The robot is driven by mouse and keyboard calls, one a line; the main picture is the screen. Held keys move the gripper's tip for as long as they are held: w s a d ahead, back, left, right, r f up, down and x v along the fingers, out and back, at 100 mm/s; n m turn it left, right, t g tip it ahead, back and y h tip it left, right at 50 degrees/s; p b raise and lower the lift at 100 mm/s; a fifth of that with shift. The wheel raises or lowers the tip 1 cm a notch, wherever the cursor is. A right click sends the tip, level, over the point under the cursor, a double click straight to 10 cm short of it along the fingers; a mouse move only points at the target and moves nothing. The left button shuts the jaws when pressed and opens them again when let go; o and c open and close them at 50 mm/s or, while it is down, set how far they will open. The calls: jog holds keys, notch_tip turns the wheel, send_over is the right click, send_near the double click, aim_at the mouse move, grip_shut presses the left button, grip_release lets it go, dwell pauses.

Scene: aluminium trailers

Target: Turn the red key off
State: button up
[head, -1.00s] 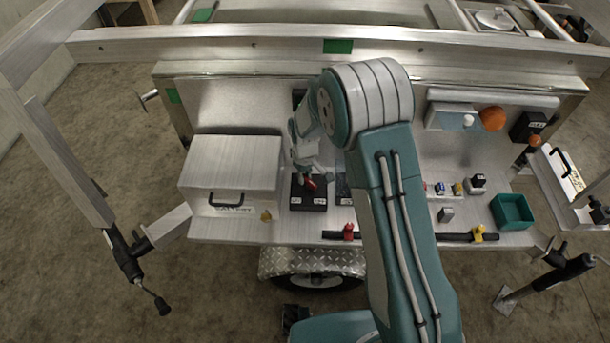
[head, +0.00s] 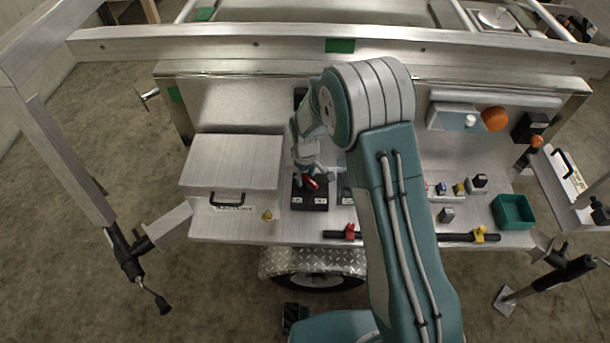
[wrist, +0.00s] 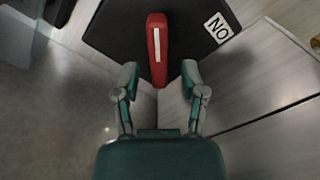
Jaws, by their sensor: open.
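The red key (wrist: 157,50) is a red handle with a white stripe, on a dark switch box (wrist: 112,25) with a white "ON" label to the right of the key in the wrist view. In the head view the key (head: 311,183) shows as a small red piece on the black box (head: 309,200), partly covered by my gripper (head: 311,174). In the wrist view my gripper (wrist: 159,78) is open, its two fingers either side of the key's near end, with gaps between. I cannot tell whether the fingers are level with the key.
A metal case (head: 232,165) with a black handle stands left of the box. Red (head: 349,231) and yellow (head: 480,234) valve handles sit on a pipe along the front edge. A green bin (head: 513,211) and small switches are at right.

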notch_tip(320, 180, up, 12)
dwell(0.4)
jog(key=shift+a+f, duration=0.1)
jog(key=shift+f, duration=0.05)
notch_tip(320, 180, up, 10)
jog(key=m+t, duration=0.1)
jog(key=m, duration=0.1)
send_over(306, 176)
jog(key=s+d, duration=0.4)
jog(key=d, duration=0.1)
jog(key=s+d+r+m+t, duration=0.2)
jog(key=s+d+r, duration=0.3)
jog(key=s+r, duration=0.2)
jog(key=s+d+r+m+t, duration=0.1)
jog(key=s+d+r+m, duration=0.1)
jog(key=s, duration=0.6)
jog(key=s+d+r+m+t, duration=0.1)
jog(key=s+d+r+m, duration=0.1)
jog(key=s, duration=0.6)
jog(key=shift+d+m+t, duration=0.3)
jog(key=shift+d+m, duration=0.1)
jog(key=shift+d, duration=0.35)
